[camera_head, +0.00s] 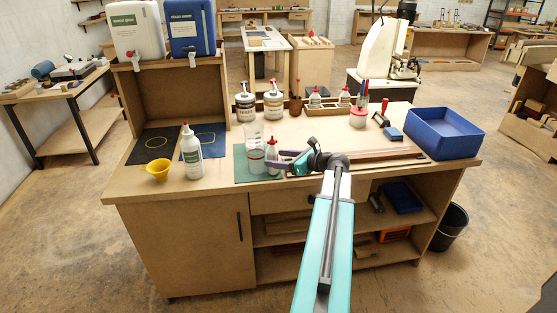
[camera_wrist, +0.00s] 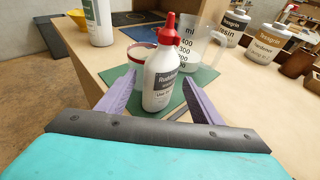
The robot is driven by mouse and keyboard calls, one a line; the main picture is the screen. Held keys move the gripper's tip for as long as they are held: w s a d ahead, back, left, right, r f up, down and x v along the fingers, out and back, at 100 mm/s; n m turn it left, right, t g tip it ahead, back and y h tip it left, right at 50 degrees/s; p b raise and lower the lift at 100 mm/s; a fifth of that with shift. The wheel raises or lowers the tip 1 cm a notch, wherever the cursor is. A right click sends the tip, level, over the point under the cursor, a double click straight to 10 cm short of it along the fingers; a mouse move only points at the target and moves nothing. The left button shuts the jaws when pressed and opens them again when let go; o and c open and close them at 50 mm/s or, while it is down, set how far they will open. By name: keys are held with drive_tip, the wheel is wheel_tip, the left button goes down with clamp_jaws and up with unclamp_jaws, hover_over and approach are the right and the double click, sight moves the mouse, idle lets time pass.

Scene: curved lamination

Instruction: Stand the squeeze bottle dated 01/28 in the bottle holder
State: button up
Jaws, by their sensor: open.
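A small white squeeze bottle (camera_wrist: 160,85) with a red cap stands upright on the green mat (camera_wrist: 185,104). In the head view the bottle (camera_head: 272,158) is beside my gripper (camera_head: 280,160). In the wrist view my gripper (camera_wrist: 158,82) is open, with one purple finger on each side of the bottle; I cannot tell whether either touches it. Its label is only partly legible, and I cannot read a date. A low wooden holder (camera_head: 328,111) at the back of the bench has two similar red-capped bottles (camera_head: 315,97) (camera_head: 344,95) in it.
A clear measuring jug (camera_wrist: 203,45) and a red-rimmed cup (camera_wrist: 139,56) stand close behind the bottle. Two pump bottles (camera_head: 245,103) (camera_head: 274,102) stand further back. A larger white bottle (camera_head: 192,157) and yellow funnel (camera_head: 157,170) are left; a blue bin (camera_head: 445,135) is right.

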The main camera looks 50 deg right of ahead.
drive_tip(key=shift+r, duration=0.15)
drive_tip(key=a+b+v, duration=0.1)
drive_tip(key=b+v, duration=0.1)
drive_tip(key=v, duration=1)
drive_tip(key=shift+d, duration=0.5)
drive_tip(key=shift+c, duration=0.5)
